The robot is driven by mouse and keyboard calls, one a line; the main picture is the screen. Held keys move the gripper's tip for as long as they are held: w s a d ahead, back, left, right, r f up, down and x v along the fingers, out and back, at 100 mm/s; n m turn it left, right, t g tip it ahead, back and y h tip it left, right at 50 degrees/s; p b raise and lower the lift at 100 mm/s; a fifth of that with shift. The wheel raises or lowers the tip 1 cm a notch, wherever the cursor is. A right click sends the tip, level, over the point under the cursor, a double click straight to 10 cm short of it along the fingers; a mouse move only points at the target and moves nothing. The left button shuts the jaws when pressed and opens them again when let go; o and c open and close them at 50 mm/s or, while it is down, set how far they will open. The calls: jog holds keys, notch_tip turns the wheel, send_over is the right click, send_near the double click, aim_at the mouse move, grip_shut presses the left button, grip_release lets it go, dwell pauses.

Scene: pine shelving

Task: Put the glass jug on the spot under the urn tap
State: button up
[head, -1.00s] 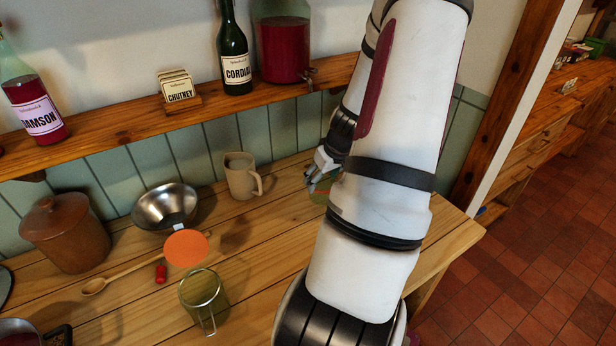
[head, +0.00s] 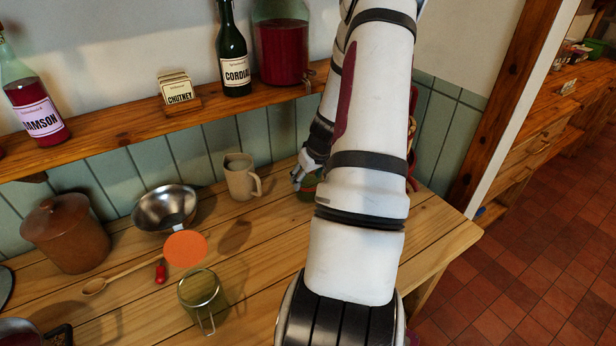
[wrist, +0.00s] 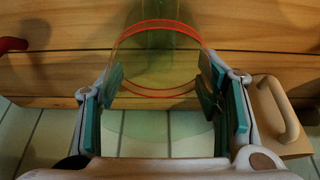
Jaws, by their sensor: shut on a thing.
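The jug (wrist: 158,72) shows between the fingers in the wrist view; in the head view only a small green and red part (head: 309,186) shows beside my arm. The urn (head: 283,45), a large glass jar of red liquid, stands on the shelf. Its tap (head: 309,73) is at its lower right, above my gripper. The spot under the tap cannot be made out. Whether the jug touches the table cannot be told.
A beige mug (head: 240,177) stands just left of my gripper; it also shows in the wrist view (wrist: 275,112). A metal bowl (head: 165,207), an orange disc (head: 186,248), a handled glass vessel (head: 202,293) and a brown crock (head: 66,232) are farther left. The shelf (head: 150,125) runs above.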

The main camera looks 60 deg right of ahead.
jog(key=o, duration=1.4)
jog(key=shift+f, duration=0.15)
